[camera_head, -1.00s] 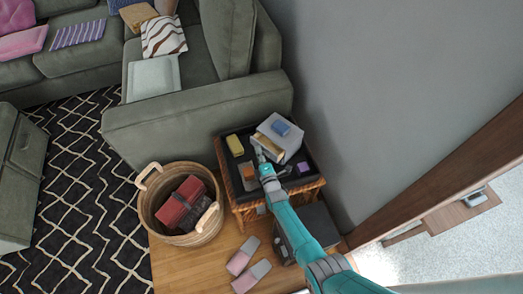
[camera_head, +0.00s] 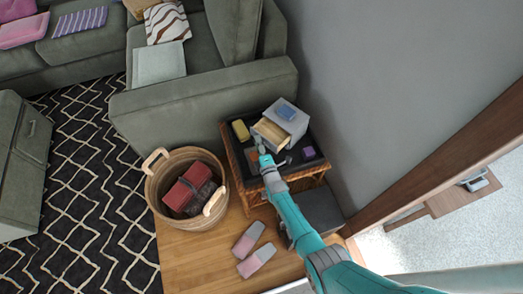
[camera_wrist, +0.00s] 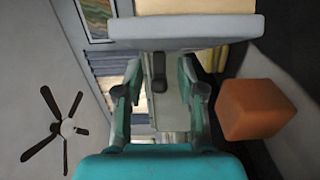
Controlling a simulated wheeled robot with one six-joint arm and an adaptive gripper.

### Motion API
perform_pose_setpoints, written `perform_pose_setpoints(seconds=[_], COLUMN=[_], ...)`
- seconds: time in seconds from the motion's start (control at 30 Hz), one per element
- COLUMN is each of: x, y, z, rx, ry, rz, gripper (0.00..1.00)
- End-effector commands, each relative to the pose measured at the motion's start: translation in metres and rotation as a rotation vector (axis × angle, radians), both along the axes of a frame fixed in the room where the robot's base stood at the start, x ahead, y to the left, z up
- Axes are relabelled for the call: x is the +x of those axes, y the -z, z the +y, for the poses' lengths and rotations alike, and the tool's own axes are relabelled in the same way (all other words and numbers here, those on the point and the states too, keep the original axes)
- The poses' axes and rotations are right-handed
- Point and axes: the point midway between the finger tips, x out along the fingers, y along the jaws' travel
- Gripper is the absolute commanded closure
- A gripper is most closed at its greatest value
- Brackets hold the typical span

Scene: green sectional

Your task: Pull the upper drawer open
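A small pale grey drawer box (camera_head: 294,122) stands on the side table. Its upper drawer (camera_head: 270,131) is out toward the lower left, and its light wooden inside shows. My gripper (camera_head: 261,146) is at the front of this drawer. In the wrist view, the pale drawer front (camera_wrist: 183,31) crosses the top, with wood-coloured inside behind it. My gripper (camera_wrist: 160,75) reaches up to just below that front. A grey piece lies between its fingers, and I cannot tell whether it is the handle or whether the fingers grip it.
A blue item (camera_head: 286,113) lies on top of the box. A yellow block (camera_head: 240,130), a purple block (camera_head: 308,152) and an orange-brown block (camera_wrist: 253,108) are around it on the dark tabletop. A wicker basket (camera_head: 165,207), slippers (camera_head: 254,252) and a sofa arm (camera_head: 205,98) are nearby. The grey wall is to the right.

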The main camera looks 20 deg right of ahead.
Motion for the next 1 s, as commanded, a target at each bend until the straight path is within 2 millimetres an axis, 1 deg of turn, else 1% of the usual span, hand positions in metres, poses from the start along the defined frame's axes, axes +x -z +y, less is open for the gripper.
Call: perform_pose_setpoints(seconds=[0.17,0.6,0.7,0.8,1.0], x=[-0.016,-0.086,-0.099,-0.110,-0.118], y=[0.002,0.002,0.001,0.001,0.001], z=[0.000,0.001,0.001,0.001,0.001], rx=[0.000,-0.001,0.000,0.000,0.000], ry=[0.000,-0.001,-0.001,-0.001,-0.001], rz=[0.002,0.003,0.003,0.003,0.001], gripper=[0.61,0.61,0.61,0.61,0.61])
